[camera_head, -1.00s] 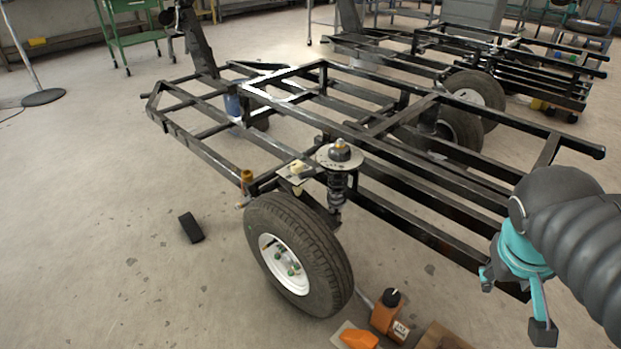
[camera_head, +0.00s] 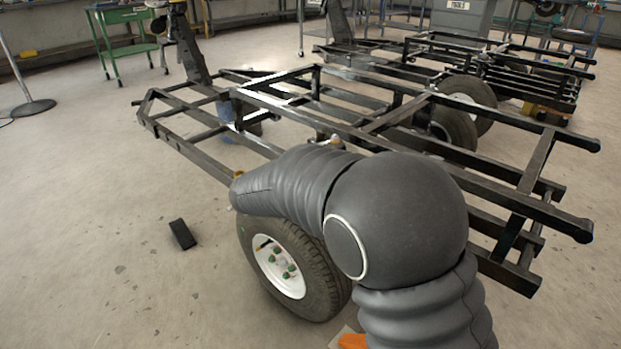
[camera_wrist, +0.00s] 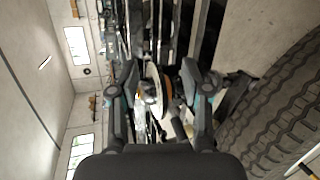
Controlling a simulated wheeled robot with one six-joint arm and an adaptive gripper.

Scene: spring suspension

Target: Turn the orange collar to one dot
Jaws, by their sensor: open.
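In the wrist view my gripper (camera_wrist: 160,78) is open, with one finger on each side of the suspension's upper end. A pale round plate (camera_wrist: 153,88) and a narrow orange-brown ring, seemingly the orange collar (camera_wrist: 168,84), show between the fingers. I cannot tell whether the fingers touch it. No dots can be made out. In the head view my arm covers the collar, most of the suspension and my gripper. Only a small part of the suspension's top (camera_head: 335,141) shows above the arm.
The wheel (camera_head: 285,265) stands below my arm, and its tyre (camera_wrist: 275,105) is close at the right of the wrist view. The black trailer frame (camera_head: 205,155) runs behind. A black block (camera_head: 183,234) lies on the open floor at the left.

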